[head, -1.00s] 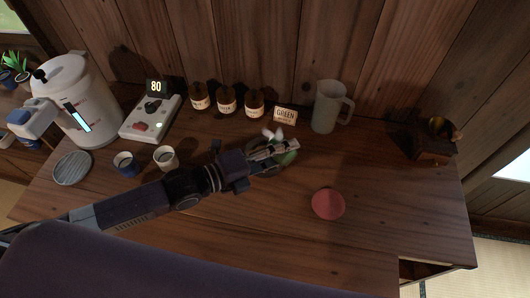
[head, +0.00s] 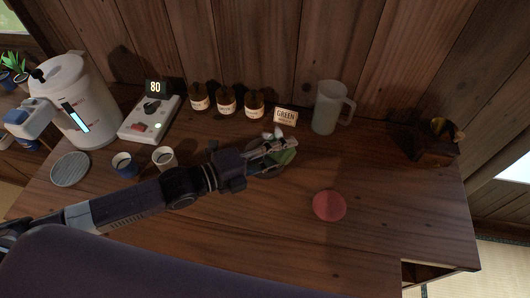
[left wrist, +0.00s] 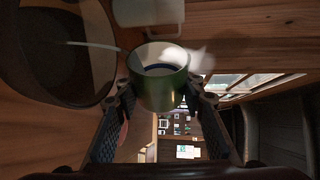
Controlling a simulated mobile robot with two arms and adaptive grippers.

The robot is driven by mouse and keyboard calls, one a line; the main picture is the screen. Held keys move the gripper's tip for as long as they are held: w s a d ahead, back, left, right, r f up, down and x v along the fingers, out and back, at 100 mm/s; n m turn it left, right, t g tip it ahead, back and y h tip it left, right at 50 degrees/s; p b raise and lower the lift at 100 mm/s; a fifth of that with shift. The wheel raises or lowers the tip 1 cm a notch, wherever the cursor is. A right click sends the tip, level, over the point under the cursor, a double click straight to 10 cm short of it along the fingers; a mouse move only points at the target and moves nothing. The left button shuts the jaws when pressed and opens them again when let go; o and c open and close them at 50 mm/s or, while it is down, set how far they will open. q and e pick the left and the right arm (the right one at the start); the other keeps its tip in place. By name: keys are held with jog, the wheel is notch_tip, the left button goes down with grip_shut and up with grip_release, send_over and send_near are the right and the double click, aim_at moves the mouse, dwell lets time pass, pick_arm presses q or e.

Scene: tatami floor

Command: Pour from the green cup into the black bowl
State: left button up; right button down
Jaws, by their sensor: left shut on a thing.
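The green cup (left wrist: 158,88) is between the two fingers of my left gripper (left wrist: 152,95), which is shut on it. In the head view my left gripper (head: 272,148) is above the table, and a green part of the cup (head: 287,157) shows beside its fingers. The cup looks tilted in the head view. A large dark round bowl (left wrist: 22,58) is left of the cup in the left wrist view, with a thin pale streak across it. In the head view the gripper and cup largely hide that spot. My right gripper is not in view.
A frosted pitcher (head: 328,108) and a GREEN sign (head: 285,116) stand behind the gripper. Several brown jars (head: 227,101) line the wall. A white cup (head: 164,158) and blue cup (head: 124,164) stand left. A red disc (head: 329,205) lies right; wood around it is clear.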

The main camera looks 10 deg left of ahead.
pick_arm(q)
jog(key=shift+a+r+n, duration=0.1)
jog(key=shift+r+n, duration=0.05)
jog(key=shift+n, duration=0.15)
jog(key=shift+w+a+f+n+h+b, duration=0.1)
jog(key=shift+f+n+h+b, duration=0.25)
jog(key=shift+b, duration=0.5)
